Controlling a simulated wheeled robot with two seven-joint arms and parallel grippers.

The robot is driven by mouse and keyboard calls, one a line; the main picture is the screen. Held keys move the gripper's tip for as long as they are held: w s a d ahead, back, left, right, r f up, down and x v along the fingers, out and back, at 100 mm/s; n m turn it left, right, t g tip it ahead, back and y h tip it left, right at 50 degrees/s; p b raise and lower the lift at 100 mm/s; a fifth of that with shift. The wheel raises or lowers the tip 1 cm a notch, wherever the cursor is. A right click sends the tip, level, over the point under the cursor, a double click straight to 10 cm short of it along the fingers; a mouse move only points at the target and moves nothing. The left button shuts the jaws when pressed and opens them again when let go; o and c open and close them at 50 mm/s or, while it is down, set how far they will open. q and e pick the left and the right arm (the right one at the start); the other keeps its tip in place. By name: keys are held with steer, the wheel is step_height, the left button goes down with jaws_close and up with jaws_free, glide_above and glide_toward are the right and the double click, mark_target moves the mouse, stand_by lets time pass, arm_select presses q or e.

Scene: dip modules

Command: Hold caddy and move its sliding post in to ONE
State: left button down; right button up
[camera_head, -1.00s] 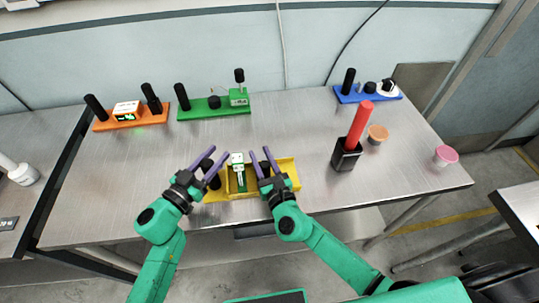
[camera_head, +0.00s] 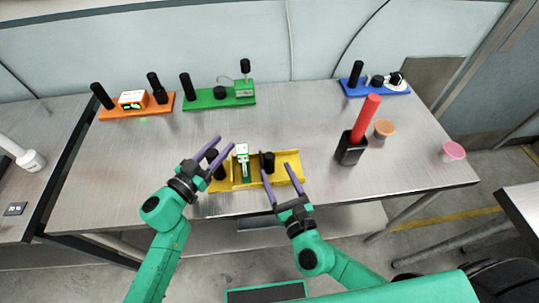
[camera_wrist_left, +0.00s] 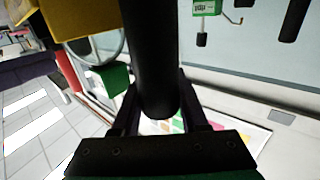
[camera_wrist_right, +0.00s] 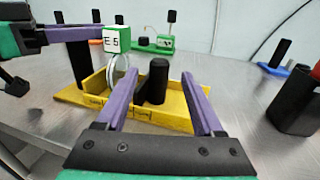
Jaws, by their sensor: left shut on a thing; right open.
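The yellow caddy (camera_head: 289,160) lies near the table's front edge, with its yellow side also in the right wrist view (camera_wrist_right: 167,116). A black post (camera_head: 213,165) stands at its left end. My left gripper (camera_head: 219,153) is shut on this post, which fills the jaws in the left wrist view (camera_wrist_left: 152,60). A second black post (camera_head: 268,162) stands in the right part of the caddy. My right gripper (camera_head: 275,176) is open, its purple fingers (camera_wrist_right: 163,92) apart on either side of this post's line. Small labels on the caddy are too small to read.
A white-faced green piece (camera_head: 242,155) stands in the caddy between the posts. A black holder (camera_head: 350,150) with a red stick stands to the right. Orange (camera_head: 140,113), green (camera_head: 205,103) and blue (camera_head: 375,90) modules line the back. The middle of the table is bare.

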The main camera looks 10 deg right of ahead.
steer(key=v, duration=0.3)
steer(key=shift+w, duration=0.1)
